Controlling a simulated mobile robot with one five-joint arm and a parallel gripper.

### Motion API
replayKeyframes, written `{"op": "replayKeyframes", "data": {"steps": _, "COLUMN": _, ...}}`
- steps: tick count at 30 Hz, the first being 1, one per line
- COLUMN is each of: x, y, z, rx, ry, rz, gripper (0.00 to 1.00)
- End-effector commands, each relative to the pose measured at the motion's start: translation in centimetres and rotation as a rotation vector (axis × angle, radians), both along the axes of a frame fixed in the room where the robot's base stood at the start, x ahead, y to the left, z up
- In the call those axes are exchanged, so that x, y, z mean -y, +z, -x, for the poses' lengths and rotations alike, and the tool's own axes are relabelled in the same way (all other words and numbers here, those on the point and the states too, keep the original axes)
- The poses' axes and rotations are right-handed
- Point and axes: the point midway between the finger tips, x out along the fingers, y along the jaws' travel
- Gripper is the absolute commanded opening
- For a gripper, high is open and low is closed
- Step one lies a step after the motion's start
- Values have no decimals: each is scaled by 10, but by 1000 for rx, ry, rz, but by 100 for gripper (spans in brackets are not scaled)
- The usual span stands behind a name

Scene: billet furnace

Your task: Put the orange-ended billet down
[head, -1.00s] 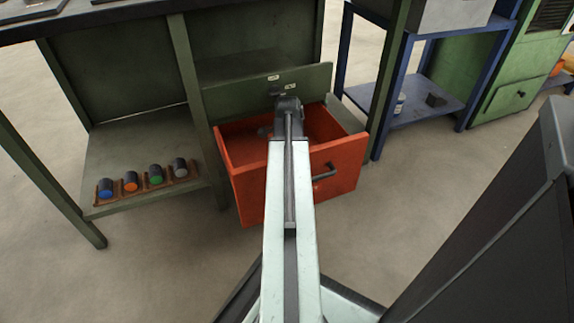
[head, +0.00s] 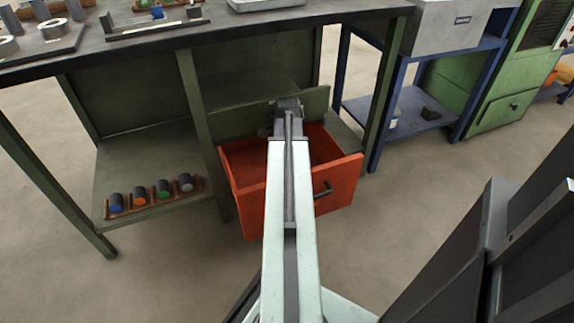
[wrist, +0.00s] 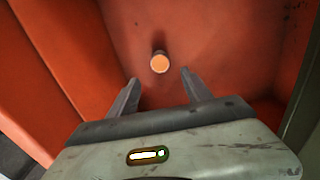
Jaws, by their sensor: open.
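An orange-ended billet (wrist: 160,62) is inside the open red drawer (head: 335,185), its orange end facing the wrist camera. It appears to stand upright on the drawer's floor, apart from the jaws. My gripper (wrist: 161,82) is open and empty, its two fingers spread just short of the billet in the wrist view. In the head view my arm reaches over the drawer and hides the billet. Another orange-ended billet (head: 139,197) lies in a brown rack (head: 150,207) on the lower shelf, between a blue-ended one (head: 116,203) and a green-ended one (head: 163,190).
The red drawer's walls surround my gripper closely. A green bench (head: 300,14) overhangs the drawer from behind, with fixtures on its top. A blue stand (head: 375,130) is to the right. The floor in front on the left is clear.

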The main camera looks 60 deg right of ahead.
Motion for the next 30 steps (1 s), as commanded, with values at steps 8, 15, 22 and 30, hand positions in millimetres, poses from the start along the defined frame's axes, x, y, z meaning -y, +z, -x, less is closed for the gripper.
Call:
{"op": "replayKeyframes", "data": {"steps": 8, "x": 0, "y": 46, "z": 0, "rx": 0, "ry": 0, "rz": 0, "gripper": 58}}
{"op": "replayKeyframes", "data": {"steps": 15, "x": 0, "y": 43, "z": 0, "rx": 0, "ry": 0, "rz": 0, "gripper": 58}}
{"op": "replayKeyframes", "data": {"steps": 22, "x": 0, "y": 43, "z": 0, "rx": 0, "ry": 0, "rz": 0, "gripper": 58}}
{"op": "replayKeyframes", "data": {"steps": 30, "x": -81, "y": 62, "z": -86, "rx": 2, "ry": 421, "rz": 1, "gripper": 58}}
